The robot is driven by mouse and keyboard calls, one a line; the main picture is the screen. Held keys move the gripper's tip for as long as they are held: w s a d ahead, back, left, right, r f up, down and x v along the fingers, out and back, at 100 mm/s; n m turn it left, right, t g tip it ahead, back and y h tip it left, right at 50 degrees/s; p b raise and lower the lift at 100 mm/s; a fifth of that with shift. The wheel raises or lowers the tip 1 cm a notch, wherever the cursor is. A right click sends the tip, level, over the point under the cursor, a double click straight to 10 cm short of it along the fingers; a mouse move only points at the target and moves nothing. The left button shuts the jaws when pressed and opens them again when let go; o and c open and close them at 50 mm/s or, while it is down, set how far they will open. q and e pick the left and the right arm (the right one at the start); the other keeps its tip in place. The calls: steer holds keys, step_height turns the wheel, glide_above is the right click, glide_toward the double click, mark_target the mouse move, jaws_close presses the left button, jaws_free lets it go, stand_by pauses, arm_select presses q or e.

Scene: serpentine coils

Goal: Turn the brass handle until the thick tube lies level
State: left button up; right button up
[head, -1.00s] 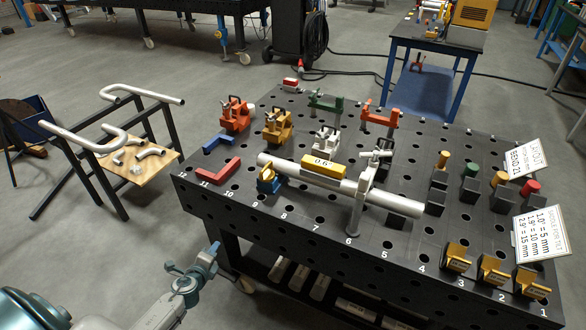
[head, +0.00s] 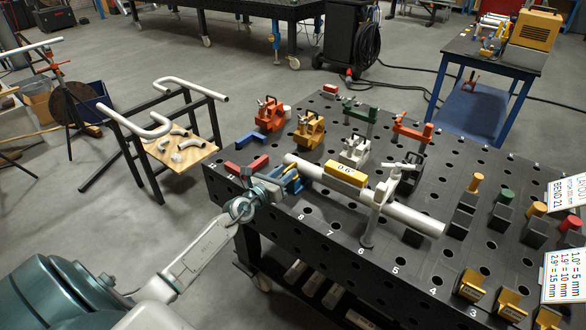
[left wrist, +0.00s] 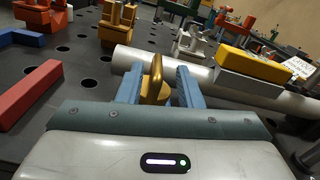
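The thick pale tube (head: 415,216) runs across the dark table, its right end nearer the front; I cannot tell its exact tilt. The brass handle (left wrist: 155,82) stands upright in the left wrist view, by the tube's left end. My left gripper (head: 274,189) is at the table's front edge by the blue support (head: 293,180). In the left wrist view its two blue fingers (left wrist: 157,75) are open, one each side of the handle, with visible gaps. My right gripper is out of view.
A post clamp (head: 375,205) stands around the tube's middle. A red angle block (head: 251,165) lies left of my gripper. Orange (head: 270,115) and amber (head: 309,130) clamps stand behind. Black-and-yellow blocks (head: 473,285) line the front right.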

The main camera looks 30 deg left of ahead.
mark_target(286, 171)
arm_select(q)
steer(key=w, duration=0.2)
steer(key=shift+w+f, duration=0.15)
steer(key=shift+w, duration=0.2)
steer(key=shift+w+b, duration=0.35)
steer(key=shift+w, duration=0.4)
steer(key=c, duration=0.7)
jaws_close()
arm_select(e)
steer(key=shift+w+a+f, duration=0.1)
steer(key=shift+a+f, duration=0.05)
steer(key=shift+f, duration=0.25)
